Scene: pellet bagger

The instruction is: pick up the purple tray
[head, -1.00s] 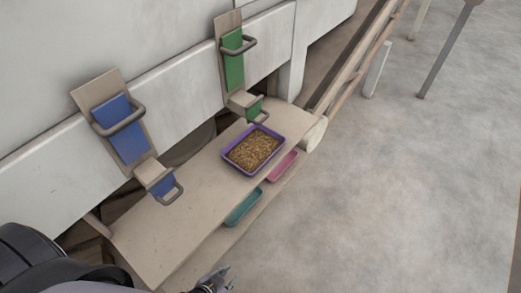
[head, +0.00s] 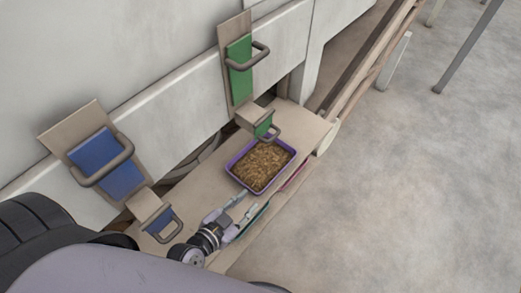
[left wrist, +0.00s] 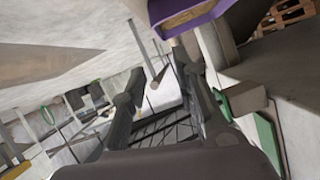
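The purple tray (head: 241,182) sits on the beige bench in the head view, full of brown pellets. Part of its purple wall also shows at the top of the left wrist view (left wrist: 207,17). My left gripper (head: 252,202) is just in front of the tray's near side, with its two fingers apart and pointing toward it. Nothing shows between the fingers, which also look apart in the left wrist view (left wrist: 158,72). I cannot tell if a fingertip touches the tray. My right gripper is not in view.
The bench (head: 188,190) runs along a white machine. A green panel with a handle (head: 240,72) and a blue panel with a handle (head: 105,165) stand behind it. A teal tray (head: 254,222) and a pink tray (head: 297,178) show below the bench edge. Open floor lies right.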

